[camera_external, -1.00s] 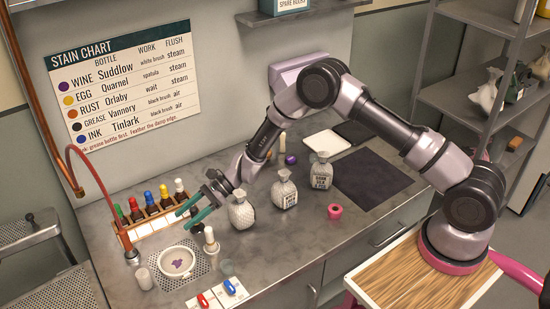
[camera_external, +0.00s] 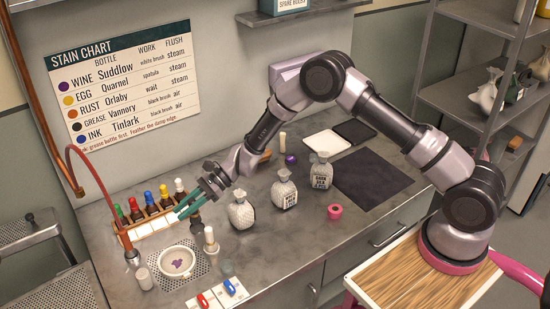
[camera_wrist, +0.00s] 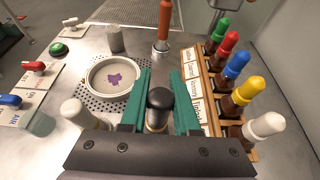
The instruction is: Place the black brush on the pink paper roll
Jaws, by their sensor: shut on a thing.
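The black brush (camera_wrist: 158,103) stands upright between the teal fingers of my gripper (camera_wrist: 159,100) in the wrist view; its rounded dark top and a gold band below it show. My gripper (camera_external: 188,207) is shut on it in the external view, at the counter's left part beside the sink. The brush's lower part (camera_external: 196,226) shows dark under the fingers; whether it touches the counter I cannot tell. The pink paper roll (camera_external: 335,212) stands on the counter's front right part, well to the right of my gripper, with nothing on it.
A rack of colour-capped bottles (camera_external: 150,215) is just behind my gripper. The white brush (camera_external: 210,240) stands close in front. A round bowl (camera_external: 176,262) lies left. A dark mat (camera_external: 373,180) lies behind the roll.

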